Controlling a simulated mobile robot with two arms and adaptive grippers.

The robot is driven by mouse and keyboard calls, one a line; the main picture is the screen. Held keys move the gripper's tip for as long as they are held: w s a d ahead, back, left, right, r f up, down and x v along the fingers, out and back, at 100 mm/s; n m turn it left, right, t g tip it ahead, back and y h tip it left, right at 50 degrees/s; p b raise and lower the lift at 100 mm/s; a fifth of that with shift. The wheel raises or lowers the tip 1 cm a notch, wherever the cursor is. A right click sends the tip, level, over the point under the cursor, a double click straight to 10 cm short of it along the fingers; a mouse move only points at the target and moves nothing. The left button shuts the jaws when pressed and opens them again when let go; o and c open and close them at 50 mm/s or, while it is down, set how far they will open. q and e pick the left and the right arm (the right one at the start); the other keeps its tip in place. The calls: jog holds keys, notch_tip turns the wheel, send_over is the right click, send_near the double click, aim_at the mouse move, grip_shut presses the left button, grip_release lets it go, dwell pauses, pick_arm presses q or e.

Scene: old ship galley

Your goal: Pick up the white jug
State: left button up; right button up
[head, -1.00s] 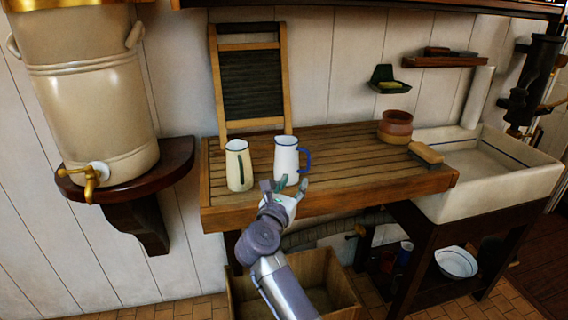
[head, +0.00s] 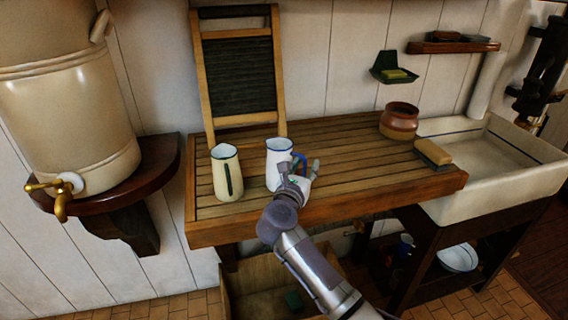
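The white jug (head: 277,160) with a blue rim and blue handle stands upright on the slatted wooden counter. My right gripper (head: 303,172) is at the jug's right side, by its blue handle, and covers part of its lower right. The fingers look spread apart, with one to the right of the handle. I cannot tell whether they touch the jug. A cream jug (head: 226,172) with a dark green handle stands just left of the white one. My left gripper is out of view.
A washboard (head: 238,72) leans on the wall behind the jugs. A brown pot (head: 399,120) and a brush (head: 433,153) sit at the counter's right, beside a white sink (head: 500,160). A stoneware urn (head: 70,100) stands on a shelf at left. The counter's middle is clear.

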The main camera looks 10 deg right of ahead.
jog(key=shift+s+a+r, duration=0.1)
jog(key=shift+s+a, duration=0.05)
jog(key=shift+s, duration=0.05)
jog(key=shift+s+a+r, duration=0.1)
jog(key=shift+s+r, duration=0.1)
jog(key=shift+s, duration=0.1)
jog(key=shift+c, duration=0.2)
jog(key=shift+s+r, duration=0.1)
jog(key=shift+s, duration=0.05)
jog(key=c, duration=0.3)
jog(key=shift+c, duration=1.2)
jog(key=shift+w+f, duration=0.2)
jog(key=shift+w, duration=0.05)
grip_shut()
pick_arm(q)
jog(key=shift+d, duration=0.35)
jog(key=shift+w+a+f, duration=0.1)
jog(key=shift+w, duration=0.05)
pick_arm(e)
jog(key=shift+r, duration=0.3)
